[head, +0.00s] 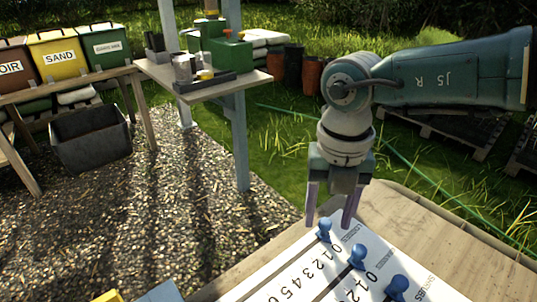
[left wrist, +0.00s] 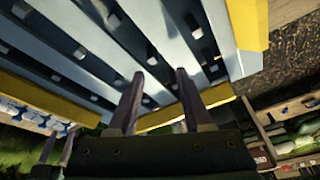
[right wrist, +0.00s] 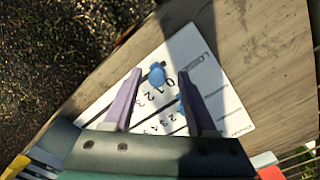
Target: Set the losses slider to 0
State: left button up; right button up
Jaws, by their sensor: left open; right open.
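A white board (head: 290,275) with several numbered scales lies on the wooden table. Blue slider knobs show on it: one at the far end (head: 324,229), a second (head: 357,255) and a third (head: 397,287). The far knob stands near the 0 of its scale; its printed label starts with L but is hard to read fully. My right gripper (head: 329,226) is open, its fingers on either side of that far knob in the picture. In the right wrist view the knob (right wrist: 156,75) shows between the fingertips, nearer the left one; contact cannot be told. My left gripper (left wrist: 160,73) is open and empty.
The wooden tabletop (head: 430,225) is bare to the right of the board. Blue-grey slats with yellow edges (left wrist: 245,30) lie before my left gripper. A side table (head: 255,78) with green containers and a bench with labelled bins (head: 60,57) stand farther back.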

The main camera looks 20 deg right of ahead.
aim_at(327, 220)
pick_arm(q)
notch_tip(327, 220, up, 3)
jog(key=p, duration=0.2)
jog(key=shift+f+p, duration=0.1)
jog(key=shift+p, duration=0.3)
jog(key=shift+d, duration=0.1)
pick_arm(e)
notch_tip(327, 220, up, 10)
